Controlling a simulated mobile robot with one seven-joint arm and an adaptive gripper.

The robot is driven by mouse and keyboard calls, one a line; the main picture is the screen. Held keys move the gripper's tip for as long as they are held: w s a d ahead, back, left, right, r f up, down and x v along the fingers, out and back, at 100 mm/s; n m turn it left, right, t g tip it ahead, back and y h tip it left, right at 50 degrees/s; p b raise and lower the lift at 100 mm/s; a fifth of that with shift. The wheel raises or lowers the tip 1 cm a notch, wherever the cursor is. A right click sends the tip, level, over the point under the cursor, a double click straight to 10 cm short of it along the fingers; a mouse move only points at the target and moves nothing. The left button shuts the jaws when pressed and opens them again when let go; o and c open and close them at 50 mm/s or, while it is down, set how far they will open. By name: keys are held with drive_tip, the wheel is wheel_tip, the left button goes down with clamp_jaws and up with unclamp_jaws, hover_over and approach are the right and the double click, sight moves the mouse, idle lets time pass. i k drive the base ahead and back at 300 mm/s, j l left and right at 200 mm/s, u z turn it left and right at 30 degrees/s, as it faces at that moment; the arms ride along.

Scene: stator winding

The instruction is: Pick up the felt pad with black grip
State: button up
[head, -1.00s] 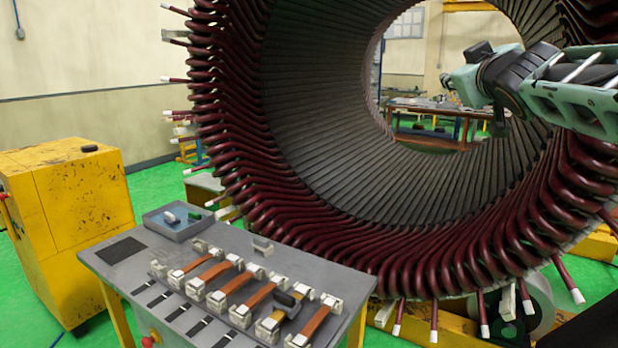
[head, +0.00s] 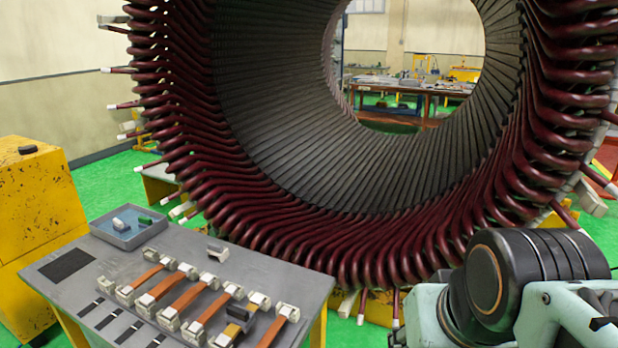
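I cannot single out the felt pad with certainty. A small dark block (head: 236,314) sits across one of the strip bars near the front of the grey workbench (head: 262,275); its underside is hidden. Another small black object (head: 27,149) lies on top of the yellow cabinet (head: 38,215) at the left. A blue-grey tray (head: 158,237) at the bench's back left holds a small pale piece (head: 118,224) and a dark green piece (head: 145,219). My arm fills the lower right, to the right of the bench and apart from it. My gripper is not in view.
Several orange-brown bars (head: 188,300) rest in pale clamps on the bench. A loose grey block (head: 217,250) stands behind them. The large stator (head: 300,130) with dark red coil ends rises just behind the bench. A black mat (head: 66,265) lies at the bench's left.

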sight(242, 317)
drive_tip(key=u, duration=1.05)
drive_tip(key=j+z, duration=0.2)
drive_tip(key=i+j+z, duration=0.2)
drive_tip(key=j, duration=0.25)
drive_tip(key=i+j+z, duration=0.15)
drive_tip(key=j+z, duration=0.3)
drive_tip(key=j, duration=0.15)
drive_tip(key=j+z, duration=0.45)
drive_tip(key=j, duration=0.2)
drive_tip(key=k+l+u, duration=0.1)
drive_tip(key=l+u, duration=0.4)
drive_tip(key=l, duration=0.2)
